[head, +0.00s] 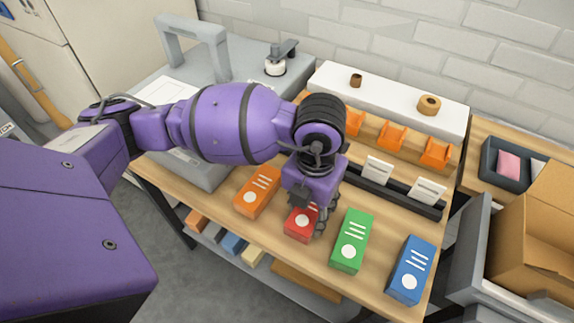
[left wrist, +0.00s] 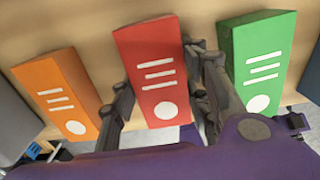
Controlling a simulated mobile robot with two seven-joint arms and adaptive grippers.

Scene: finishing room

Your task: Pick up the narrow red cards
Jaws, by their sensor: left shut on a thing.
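The narrow red cards (head: 294,228) form a red box with white stripes and a white circle. It is in the middle of the wooden table, partly hidden by my gripper in the head view. In the left wrist view the red cards (left wrist: 152,75) lie between my two fingers. My left gripper (head: 308,218) comes down from above and is shut on the red cards, one finger on each long side. I cannot tell whether they are clear of the tabletop. My right gripper is in neither view.
An orange box (head: 257,191) is to the left of the red one, a green box (head: 352,241) and a blue box (head: 409,270) to the right. Behind are a black rail (head: 388,190) with white cards and several orange holders (head: 394,138). A cardboard box (head: 535,235) stands at the right.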

